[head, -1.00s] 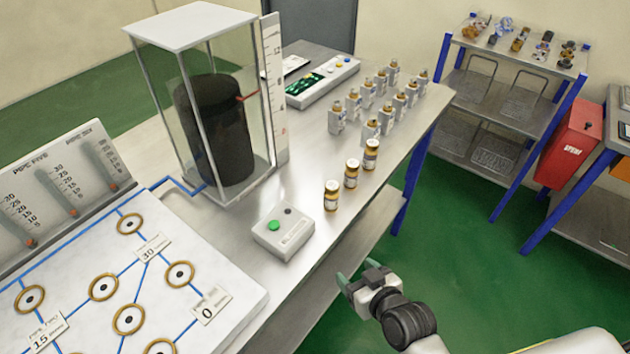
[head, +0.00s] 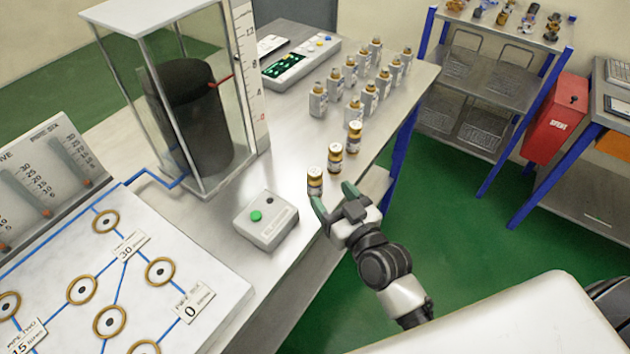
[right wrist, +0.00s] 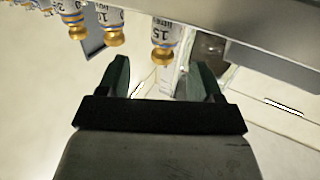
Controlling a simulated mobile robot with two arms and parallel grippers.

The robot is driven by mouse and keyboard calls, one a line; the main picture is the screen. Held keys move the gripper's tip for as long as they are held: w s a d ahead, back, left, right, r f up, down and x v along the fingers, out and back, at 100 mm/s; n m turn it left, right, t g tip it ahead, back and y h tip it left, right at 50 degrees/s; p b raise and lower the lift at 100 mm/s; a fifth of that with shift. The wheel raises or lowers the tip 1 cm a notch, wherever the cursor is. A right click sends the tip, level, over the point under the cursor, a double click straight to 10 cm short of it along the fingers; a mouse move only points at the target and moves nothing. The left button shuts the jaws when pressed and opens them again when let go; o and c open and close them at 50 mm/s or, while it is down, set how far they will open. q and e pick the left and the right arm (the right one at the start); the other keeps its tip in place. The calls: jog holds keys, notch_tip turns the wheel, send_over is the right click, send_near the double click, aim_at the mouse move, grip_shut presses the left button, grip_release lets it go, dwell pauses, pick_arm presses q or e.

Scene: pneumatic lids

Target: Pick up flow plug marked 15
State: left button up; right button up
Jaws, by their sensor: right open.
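The flow plug marked 15 (right wrist: 163,33) shows in the right wrist view, upside down in the picture, with a white label and a gold cap. It appears ahead of the gap between my right fingertips (right wrist: 158,66), not between them. In the head view it appears to be the nearest plug (head: 315,182) of a row of three near the table edge, its number too small to read. My right gripper (head: 335,199) is open and empty, close beside this plug. My left gripper is not in view.
Two more gold-capped plugs (head: 335,158) stand behind it, with several grey-white bottles (head: 355,108) beyond. A box with a green button (head: 265,220) is left of my gripper. A glass tank (head: 190,110) and flow board (head: 185,245) stand farther left.

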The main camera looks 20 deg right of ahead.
aim_at(318, 181)
jog(key=x, duration=0.3)
jog(key=shift+a, duration=0.1)
jog(key=p+x, duration=0.1)
jog(key=x, duration=0.3)
jog(key=shift+w+a+r, duration=0.15)
jog(key=shift+w+a, duration=0.1)
jog(key=shift+w, duration=0.4)
jog(key=shift+s, duration=0.1)
jog(key=shift+c, duration=1.1)
jog(key=c, duration=0.9)
